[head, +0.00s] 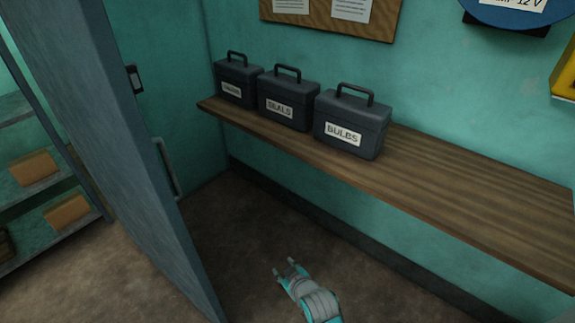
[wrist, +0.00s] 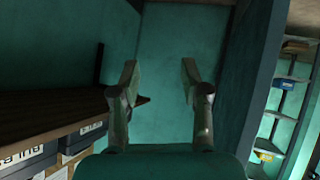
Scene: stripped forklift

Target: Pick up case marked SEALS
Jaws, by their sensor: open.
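The case marked SEALS (head: 290,100) is a dark grey box with a top handle and a white label. It stands upright on the wooden shelf (head: 450,185), between two similar cases, in the head view. My gripper (head: 284,267) is low over the floor, in front of and below the shelf, well apart from the case. In the wrist view my gripper (wrist: 159,82) has its two fingers spread with nothing between them.
The case marked BULBS (head: 352,124) stands close on the right of SEALS. Another case (head: 238,80), its label unclear, stands on the left. A grey door (head: 150,150) with a handle stands left of the shelf. The shelf is bare right of BULBS.

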